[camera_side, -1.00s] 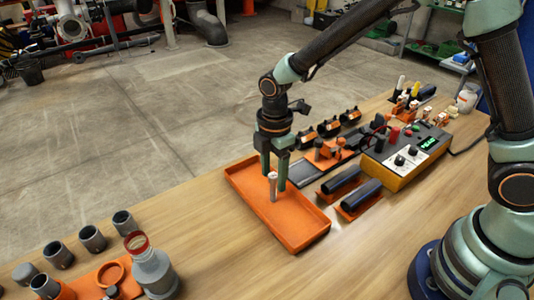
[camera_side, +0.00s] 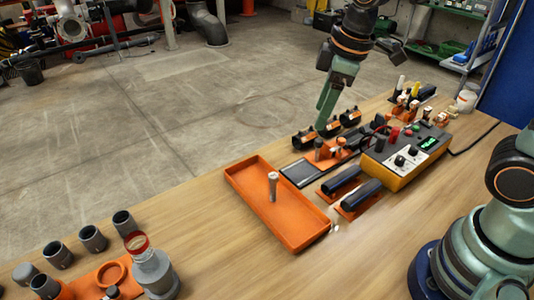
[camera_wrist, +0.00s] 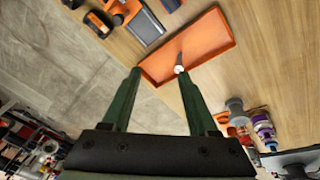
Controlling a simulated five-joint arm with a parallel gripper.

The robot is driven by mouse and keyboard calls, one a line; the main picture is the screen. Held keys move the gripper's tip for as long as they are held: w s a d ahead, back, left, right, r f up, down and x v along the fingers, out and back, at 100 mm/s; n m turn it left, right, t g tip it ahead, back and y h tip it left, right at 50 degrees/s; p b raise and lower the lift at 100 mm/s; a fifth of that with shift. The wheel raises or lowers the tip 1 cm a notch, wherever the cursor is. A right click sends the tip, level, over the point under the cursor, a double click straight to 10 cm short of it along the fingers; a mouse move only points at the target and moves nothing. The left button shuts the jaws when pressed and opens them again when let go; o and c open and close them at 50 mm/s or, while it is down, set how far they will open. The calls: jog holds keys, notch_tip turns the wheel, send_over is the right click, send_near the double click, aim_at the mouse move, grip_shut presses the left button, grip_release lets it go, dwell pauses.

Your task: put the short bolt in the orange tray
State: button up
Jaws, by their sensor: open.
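The short bolt (camera_side: 272,187), light grey, stands upright inside the orange tray (camera_side: 303,232), near the middle of its floor. In the wrist view the bolt (camera_wrist: 179,66) is seen inside the tray (camera_wrist: 213,37), beyond the right fingertip. My gripper (camera_side: 325,122) is up and away from the tray, behind the black parts at the table's far edge. In the wrist view my gripper (camera_wrist: 160,80) shows its two green fingers apart with nothing between them.
Right of the tray are black cylinders on orange bases (camera_side: 361,196) and an orange control box (camera_side: 408,158) with a display. Grey cups and a grey bottle (camera_side: 153,268) stand at the front left.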

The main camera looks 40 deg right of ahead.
jog(key=s+d+r+m+t, duration=0.2)
jog(key=s+d+m, duration=0.4)
jog(key=m, duration=0.3)
jog(key=shift+r+t, duration=0.2)
jog(key=shift+t, duration=0.2)
dwell(0.7)
